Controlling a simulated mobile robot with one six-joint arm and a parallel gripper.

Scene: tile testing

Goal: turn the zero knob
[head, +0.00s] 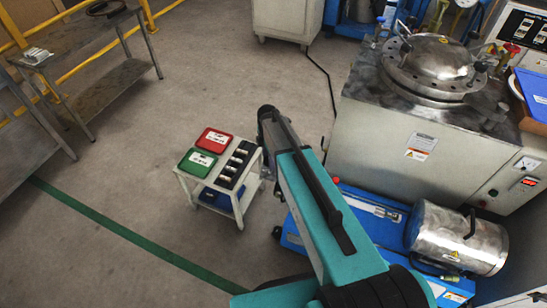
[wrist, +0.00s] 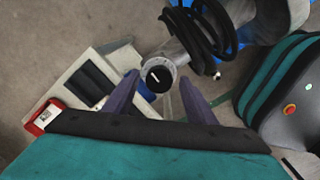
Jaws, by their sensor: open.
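A dark round knob (wrist: 159,79) with a white line on its face shows in the wrist view, set on a round grey metal piece. It looks like the zero knob, but I can read no label. My gripper (wrist: 160,85) is open, with one purple-grey finger on each side of the knob in the picture. I see no contact and cannot tell how far the fingertips are from it. In the head view my arm reaches over the floor, and my gripper and the knob are hidden behind it.
A small white cart (head: 228,208) with a red box (head: 214,140) and a green box (head: 197,162) stands left of my arm. A black hose (wrist: 222,35) lies close above the knob in the wrist view.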

